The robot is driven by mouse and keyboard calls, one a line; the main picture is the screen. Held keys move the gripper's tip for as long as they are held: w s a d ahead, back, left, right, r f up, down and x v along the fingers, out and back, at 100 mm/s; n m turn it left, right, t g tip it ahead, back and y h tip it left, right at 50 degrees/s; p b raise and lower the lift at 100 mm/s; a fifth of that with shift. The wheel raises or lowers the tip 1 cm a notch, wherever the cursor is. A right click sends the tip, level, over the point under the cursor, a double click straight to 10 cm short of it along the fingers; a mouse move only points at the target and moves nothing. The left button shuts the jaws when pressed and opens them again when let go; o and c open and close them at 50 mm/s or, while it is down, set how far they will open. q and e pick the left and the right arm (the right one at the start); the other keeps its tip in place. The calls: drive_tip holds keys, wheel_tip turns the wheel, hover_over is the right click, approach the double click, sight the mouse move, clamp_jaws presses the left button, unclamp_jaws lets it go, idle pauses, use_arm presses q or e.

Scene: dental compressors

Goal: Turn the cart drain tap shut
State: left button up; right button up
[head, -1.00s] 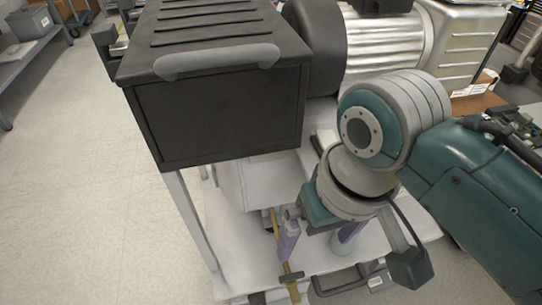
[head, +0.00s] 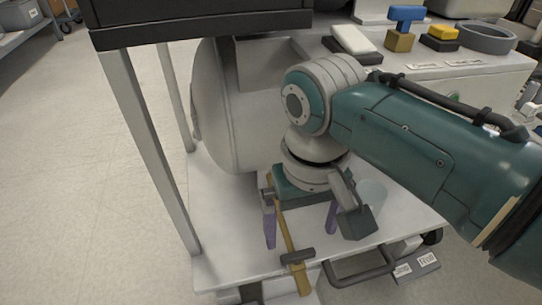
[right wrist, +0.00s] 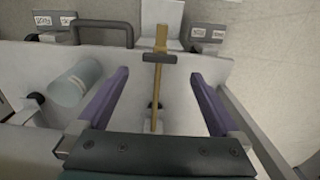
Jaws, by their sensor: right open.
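The drain tap is a brass pipe (head: 284,229) with a dark cross handle (head: 297,257) near the front edge of the cart's lower shelf. In the right wrist view the brass pipe (right wrist: 156,95) runs up the middle, and the dark handle (right wrist: 160,57) lies crosswise to it. My right gripper (head: 300,222) is open and empty, its purple fingers pointing down on either side of the pipe. In the right wrist view the open fingers (right wrist: 160,75) flank the pipe with gaps on both sides; the handle appears beyond their tips. My left gripper is not in view.
A pale cylinder (head: 370,194) stands on the white lower shelf (head: 222,262), close right of my gripper. A large white tank (head: 220,110) is behind. A cart leg (head: 150,150) rises at left. A grey bar handle (head: 357,268) and labelled plates (head: 416,265) are at the front.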

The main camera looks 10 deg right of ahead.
sight(298, 254)
wheel_tip(298, 254, down, 7)
drive_tip(key=b, duration=0.4)
drive_tip(key=shift+r+b, duration=0.15)
drive_tip(key=shift+b, duration=0.25)
drive_tip(key=c, duration=1.3)
drive_tip(key=shift+r, duration=0.1)
